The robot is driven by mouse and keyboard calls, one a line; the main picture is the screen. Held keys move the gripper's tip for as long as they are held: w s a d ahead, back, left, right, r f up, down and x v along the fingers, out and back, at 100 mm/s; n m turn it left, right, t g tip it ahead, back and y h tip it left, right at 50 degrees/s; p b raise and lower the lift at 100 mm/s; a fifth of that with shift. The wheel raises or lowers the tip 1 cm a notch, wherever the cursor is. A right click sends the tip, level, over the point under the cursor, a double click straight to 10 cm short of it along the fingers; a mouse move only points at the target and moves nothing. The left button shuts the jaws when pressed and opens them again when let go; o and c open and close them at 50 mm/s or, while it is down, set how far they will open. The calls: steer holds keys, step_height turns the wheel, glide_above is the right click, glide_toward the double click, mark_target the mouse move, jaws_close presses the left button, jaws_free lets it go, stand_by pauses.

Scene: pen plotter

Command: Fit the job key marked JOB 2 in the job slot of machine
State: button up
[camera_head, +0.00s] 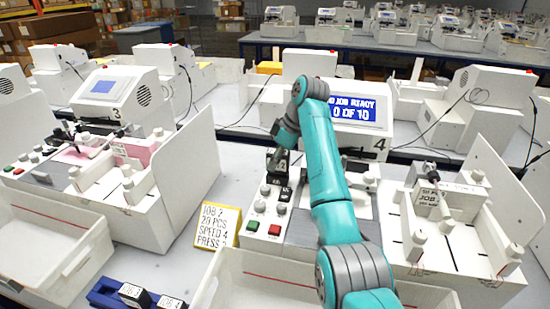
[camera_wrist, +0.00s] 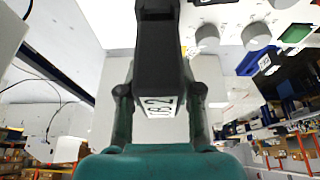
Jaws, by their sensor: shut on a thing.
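My gripper (camera_head: 283,148) is shut on a black job key (camera_wrist: 157,45) above the control panel (camera_head: 265,215) of machine 4. In the wrist view the gripper's fingers (camera_wrist: 160,95) stand on either side of the key, and its white label reads like JOB 2, partly cut off. In the head view the dark key shows just below the gripper. The job slot is not clearly seen, and I cannot tell whether the key touches the panel. The screen (camera_head: 358,113) of machine 4, partly behind my arm, shows JOB READY and 0 OF 10.
A yellow-edged card (camera_head: 214,226) reading JOB 2, 20 PCS, SPEED 4 stands left of the panel. A blue rack (camera_head: 105,293) with other job keys (camera_head: 135,295) is at the bottom left. White trays (camera_head: 50,240) and machine 3 (camera_head: 118,95) stand close by.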

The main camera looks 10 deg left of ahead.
steer(key=shift+f, duration=0.55)
steer(key=o, duration=1.2)
step_height(320, 180, up, 10)
steer(key=shift+f, duration=0.1)
